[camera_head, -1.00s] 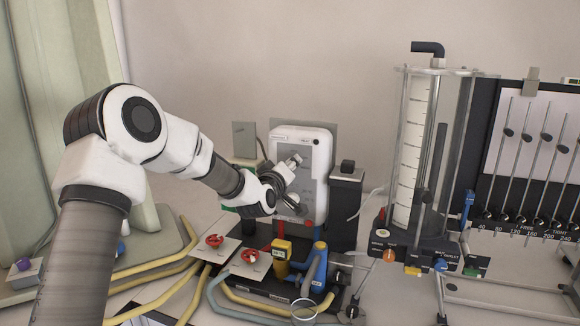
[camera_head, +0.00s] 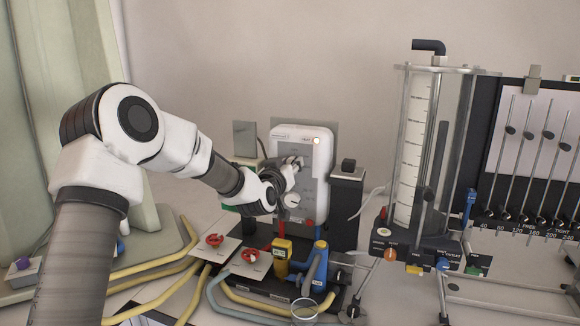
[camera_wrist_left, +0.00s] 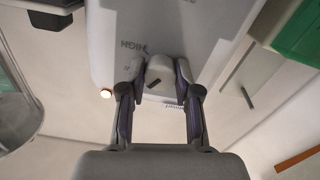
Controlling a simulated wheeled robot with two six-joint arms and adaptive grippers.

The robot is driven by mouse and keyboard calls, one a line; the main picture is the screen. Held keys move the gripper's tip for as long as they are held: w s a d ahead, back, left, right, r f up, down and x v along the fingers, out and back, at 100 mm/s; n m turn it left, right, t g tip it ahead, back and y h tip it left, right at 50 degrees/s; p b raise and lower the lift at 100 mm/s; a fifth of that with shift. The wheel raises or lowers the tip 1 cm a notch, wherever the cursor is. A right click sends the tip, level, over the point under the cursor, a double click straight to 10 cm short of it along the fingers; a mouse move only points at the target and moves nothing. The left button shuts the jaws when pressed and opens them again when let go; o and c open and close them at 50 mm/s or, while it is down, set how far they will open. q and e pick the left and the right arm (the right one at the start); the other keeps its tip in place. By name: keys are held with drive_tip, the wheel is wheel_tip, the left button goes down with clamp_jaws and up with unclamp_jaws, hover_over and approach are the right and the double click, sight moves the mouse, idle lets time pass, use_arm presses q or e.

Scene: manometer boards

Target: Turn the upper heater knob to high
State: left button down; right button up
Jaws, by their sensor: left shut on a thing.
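The white heater unit (camera_head: 311,200) stands upright on the bench with a grey front panel. My left gripper (camera_head: 292,165) reaches its upper part from the left. In the left wrist view, the fingers (camera_wrist_left: 158,82) are shut on the upper heater knob (camera_wrist_left: 159,68), a pale knob with a short dark mark. The word HIGH is printed on the panel beside the knob. A round lamp (camera_head: 317,140) at the unit's top right glows, and it also shows in the left wrist view (camera_wrist_left: 105,93). The lower knob (camera_head: 291,200) is pale and free below the gripper. My right gripper is out of view.
Below the unit are red valves (camera_head: 250,256), a yellow block (camera_head: 281,250), a blue fitting (camera_head: 319,266) and several hoses. A dark post (camera_head: 346,205) stands close at the unit's right. Further right are a clear cylinder (camera_head: 413,150) and a manometer board (camera_head: 528,150).

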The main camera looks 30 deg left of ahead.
use_arm(q)
drive_tip(key=m, duration=0.5)
drive_tip(key=m+p, duration=0.1)
drive_tip(key=m, duration=0.2)
drive_tip(key=shift+r, duration=0.25)
drive_tip(key=m+p, duration=0.1)
drive_tip(key=m, duration=0.3)
drive_tip(key=shift+a+r+m, duration=0.1)
drive_tip(key=shift+m, duration=0.2)
drive_tip(key=shift+w+m+p, duration=0.1)
drive_tip(key=shift+m+p, duration=0.6)
drive_tip(key=shift+m, duration=1.6)
drive_tip(key=c, duration=0.8)
unclamp_jaws()
drive_tip(key=shift+w, duration=0.1)
drive_tip(key=shift+a+f, duration=0.15)
drive_tip(key=shift+f, duration=0.1)
drive_tip(key=v, duration=1.1)
drive_tip(key=shift+s+f, duration=0.15)
drive_tip(key=shift+s, duration=0.25)
